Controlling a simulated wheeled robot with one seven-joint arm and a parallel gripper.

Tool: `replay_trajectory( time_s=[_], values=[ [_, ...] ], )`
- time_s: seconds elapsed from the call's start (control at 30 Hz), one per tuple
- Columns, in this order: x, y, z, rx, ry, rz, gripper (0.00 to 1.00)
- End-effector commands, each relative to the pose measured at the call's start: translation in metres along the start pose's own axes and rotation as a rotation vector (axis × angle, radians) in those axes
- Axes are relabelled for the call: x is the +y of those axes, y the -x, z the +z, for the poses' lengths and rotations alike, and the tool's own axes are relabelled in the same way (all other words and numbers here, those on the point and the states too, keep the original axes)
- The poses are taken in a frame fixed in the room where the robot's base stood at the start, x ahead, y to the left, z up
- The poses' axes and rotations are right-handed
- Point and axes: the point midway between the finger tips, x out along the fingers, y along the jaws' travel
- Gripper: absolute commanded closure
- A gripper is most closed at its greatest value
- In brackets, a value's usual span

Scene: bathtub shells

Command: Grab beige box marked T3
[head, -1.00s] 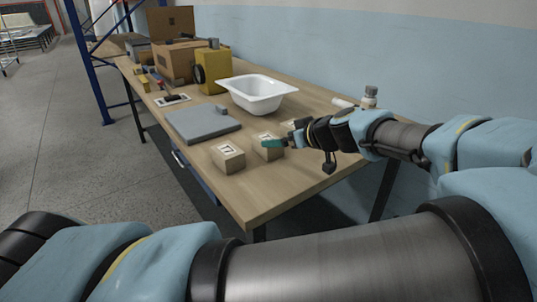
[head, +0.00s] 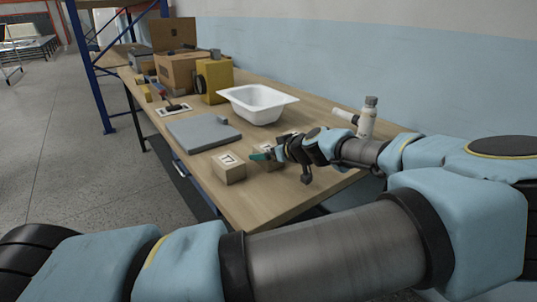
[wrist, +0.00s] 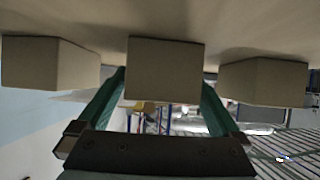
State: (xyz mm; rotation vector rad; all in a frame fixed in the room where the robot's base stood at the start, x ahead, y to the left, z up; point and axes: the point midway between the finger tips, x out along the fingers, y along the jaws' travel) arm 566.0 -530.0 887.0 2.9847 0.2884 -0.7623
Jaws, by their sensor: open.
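Small beige boxes stand in a row near the front end of the table. In the head view the nearest box (head: 229,169) has a dark mark on top, too small to read for sure. A second box (head: 268,163) is partly hidden by my gripper (head: 262,154), and a third (head: 290,134) is mostly hidden behind my arm. The wrist view shows the left box (wrist: 48,63), middle box (wrist: 165,70) and right box (wrist: 263,81), with no marks visible. My open gripper (wrist: 163,85) has its green fingers on either side of the middle box; contact cannot be told.
A grey flat slab (head: 203,132) and a white tub (head: 258,102) lie beyond the boxes on the wooden table (head: 262,205). A white bottle (head: 367,118) stands near the wall, behind my arm. Cardboard boxes (head: 180,70) and a yellow box (head: 214,80) are farther back.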

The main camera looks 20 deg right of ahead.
Motion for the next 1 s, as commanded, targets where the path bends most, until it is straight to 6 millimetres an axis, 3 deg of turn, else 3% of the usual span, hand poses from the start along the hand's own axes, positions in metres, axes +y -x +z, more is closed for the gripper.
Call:
replay_trajectory(
  time_s=[0.13,0.9,1.0],
  values=[
    [0.0001,0.0002,0.0004,0.0,0.0,0.0,0.0],
    [-0.0001,0.0005,0.0005,0.0,0.0,0.0,0.87],
    [0.0,0.0006,0.0001,0.0,0.0,0.0,0.93]
  ],
)
